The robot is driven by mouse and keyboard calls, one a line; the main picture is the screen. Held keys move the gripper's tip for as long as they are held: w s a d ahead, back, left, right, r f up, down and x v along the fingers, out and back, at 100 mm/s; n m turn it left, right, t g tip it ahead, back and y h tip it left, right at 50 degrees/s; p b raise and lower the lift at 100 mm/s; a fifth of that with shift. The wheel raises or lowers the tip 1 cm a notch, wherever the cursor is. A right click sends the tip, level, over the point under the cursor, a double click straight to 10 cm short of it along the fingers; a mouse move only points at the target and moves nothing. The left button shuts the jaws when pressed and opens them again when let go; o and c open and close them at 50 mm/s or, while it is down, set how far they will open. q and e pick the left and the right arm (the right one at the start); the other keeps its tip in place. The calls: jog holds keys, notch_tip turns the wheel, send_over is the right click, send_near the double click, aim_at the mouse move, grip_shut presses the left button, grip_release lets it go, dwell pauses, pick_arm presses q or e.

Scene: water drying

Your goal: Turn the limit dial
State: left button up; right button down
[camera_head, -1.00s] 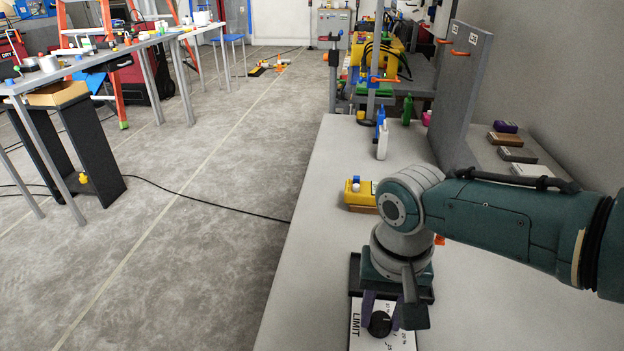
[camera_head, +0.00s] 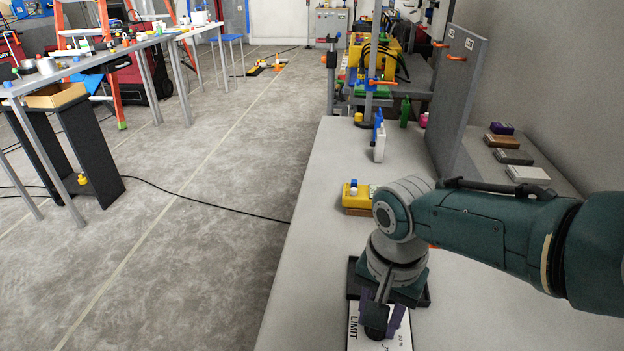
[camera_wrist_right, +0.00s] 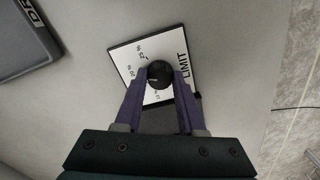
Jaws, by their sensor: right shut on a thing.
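The limit dial is a round black knob (camera_wrist_right: 159,73) on a white plate (camera_wrist_right: 125,54) marked LIMIT with a printed scale. In the head view, the plate (camera_head: 354,328) lies on the near part of the table and my right arm partly covers it. My right gripper (camera_wrist_right: 160,76) has its purple fingers on either side of the knob and is shut on it. In the head view, the right gripper (camera_head: 379,318) points down over the plate and hides most of the knob. My left gripper is not in view.
The grey table (camera_head: 305,255) is clear to the left of the plate. A yellow block (camera_head: 357,196) sits farther back, with bottles (camera_head: 380,143) beyond. A grey upright panel (camera_head: 458,95) stands at the right. A dark box (camera_wrist_right: 24,38) shows in the wrist view.

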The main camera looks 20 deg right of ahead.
jog(key=c, duration=0.5)
grip_release()
notch_tip(320, 180, up, 10)
jog(key=p, duration=0.7)
